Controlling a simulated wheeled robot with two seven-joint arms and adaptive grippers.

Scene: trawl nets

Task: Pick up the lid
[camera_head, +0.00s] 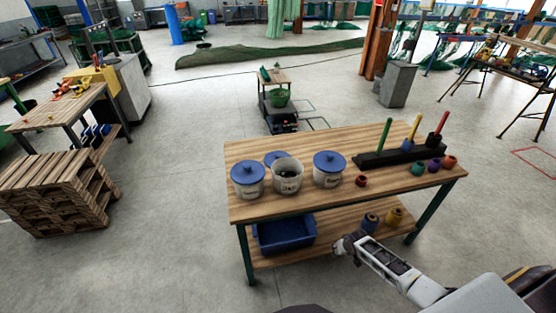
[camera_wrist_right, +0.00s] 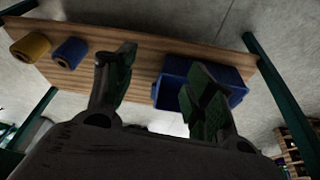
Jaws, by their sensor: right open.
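A blue lid (camera_head: 275,157) shows behind the open white tub (camera_head: 287,178) on the wooden table. The tub partly hides it, so I cannot tell what it rests on. Two other white tubs, left (camera_head: 248,189) and right (camera_head: 328,178), wear blue lids, the left one (camera_head: 248,172) and the right one (camera_head: 329,161). My right gripper (camera_head: 346,243) is in front of the table, low near the lower shelf and apart from the lids. In the right wrist view my right gripper (camera_wrist_right: 162,68) is open, with nothing between its fingers. My left gripper is not in view.
The wooden table (camera_head: 243,208) also carries a dark rack (camera_head: 400,154) with coloured posts and several small spools at right. The lower shelf (camera_head: 335,235) holds a blue bin (camera_head: 285,236), a blue spool (camera_head: 370,223) and a yellow spool (camera_head: 393,216). The table's front edge is clear.

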